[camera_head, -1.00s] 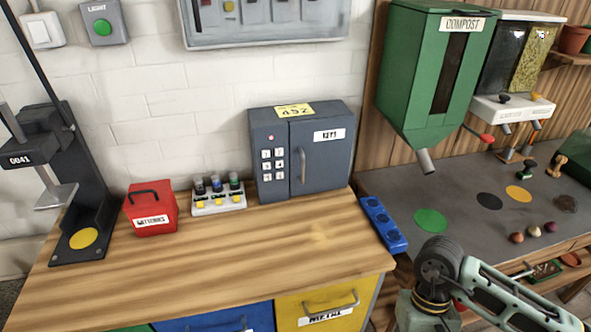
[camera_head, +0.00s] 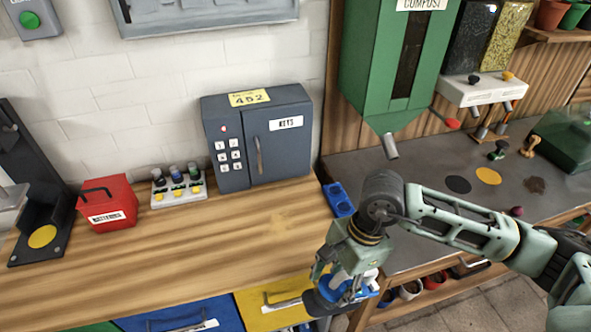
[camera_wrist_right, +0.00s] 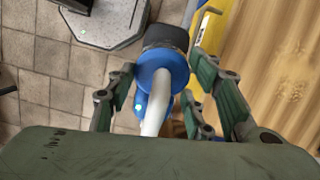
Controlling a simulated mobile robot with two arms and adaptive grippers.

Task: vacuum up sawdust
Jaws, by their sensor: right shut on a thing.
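My right gripper (camera_head: 345,283) is shut on a blue and white handheld vacuum (camera_head: 340,291) with a dark round end. It holds the vacuum beside the front right corner of the wooden workbench (camera_head: 170,255). In the right wrist view the vacuum's blue body (camera_wrist_right: 161,64) and white handle show between the fingers. A faint pale yellow patch, which looks like sawdust (camera_head: 290,222), lies on the bench in front of the key cabinet; its edges are hard to make out. My left gripper is not in view.
On the bench stand a grey key cabinet (camera_head: 258,140), a small rack of bottles (camera_head: 178,187), a red box (camera_head: 107,203) and a black press (camera_head: 35,190). A blue holder (camera_head: 339,199) sits at the bench's right edge. The bench's middle is clear.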

